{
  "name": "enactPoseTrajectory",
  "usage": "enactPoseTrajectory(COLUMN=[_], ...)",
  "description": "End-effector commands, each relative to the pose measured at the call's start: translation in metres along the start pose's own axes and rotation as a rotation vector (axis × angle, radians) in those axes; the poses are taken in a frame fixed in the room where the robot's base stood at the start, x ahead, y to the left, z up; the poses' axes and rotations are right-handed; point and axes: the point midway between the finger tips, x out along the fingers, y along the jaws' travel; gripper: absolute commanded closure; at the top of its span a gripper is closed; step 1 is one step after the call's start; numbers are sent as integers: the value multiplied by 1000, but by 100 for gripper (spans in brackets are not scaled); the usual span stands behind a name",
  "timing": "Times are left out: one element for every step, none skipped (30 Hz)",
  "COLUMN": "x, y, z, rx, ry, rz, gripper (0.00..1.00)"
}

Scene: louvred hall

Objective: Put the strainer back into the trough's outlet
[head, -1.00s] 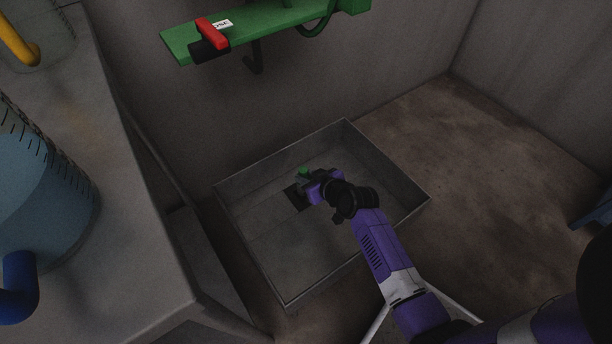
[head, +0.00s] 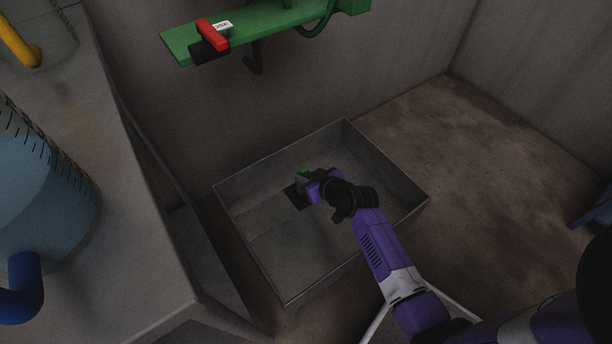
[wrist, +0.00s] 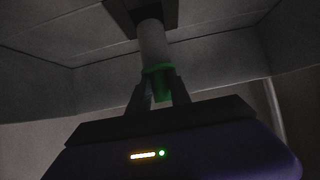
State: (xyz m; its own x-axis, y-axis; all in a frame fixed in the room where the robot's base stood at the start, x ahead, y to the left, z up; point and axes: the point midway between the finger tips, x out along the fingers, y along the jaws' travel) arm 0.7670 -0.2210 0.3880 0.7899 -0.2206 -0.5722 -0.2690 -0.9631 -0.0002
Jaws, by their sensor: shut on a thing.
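The strainer (wrist: 153,45) is a pale grey cylinder with a green band and green grip. My gripper (wrist: 161,88) is shut on the green grip, with one finger on each side, in the wrist view. The strainer's far end lies against or in front of the dark square outlet (wrist: 129,12); I cannot tell whether it is inside. In the head view, my gripper (head: 306,178) is low inside the metal trough (head: 262,245). The dark outlet (head: 294,199) shows just below and left of it on the trough floor. A green bit of the strainer (head: 303,170) shows at the fingers; the rest is mostly hidden.
The trough's low walls surround my gripper. A grey worktop (head: 125,235) with a blue jug (head: 45,205) stands at left. Bare floor (head: 450,130) lies at right.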

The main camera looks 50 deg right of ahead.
Motion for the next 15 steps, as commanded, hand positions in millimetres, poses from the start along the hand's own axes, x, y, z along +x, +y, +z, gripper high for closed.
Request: enactPoseTrajectory(x=[0,1,1,2,2,3,4,4,5,6,6,7,7,8,9], y=[0,0,0,0,0,0,0,0,0,0,0,0,0,0,0], z=[0,1,2,2,3,4,5,6,7,8,8,9,10,11,12], rx=[0,0,0,0,0,0,0,0,0,0,0,0,0,0,0], ry=[1,1,1,0,0,0,0,0,1,1,1,1,1,1,1], rz=[0,0,0,0,0,0,0,0,0,0,0,1,1,1,1], gripper=[100,100,100,100,100,100,100,100,100,100,100,100,100,100,100])
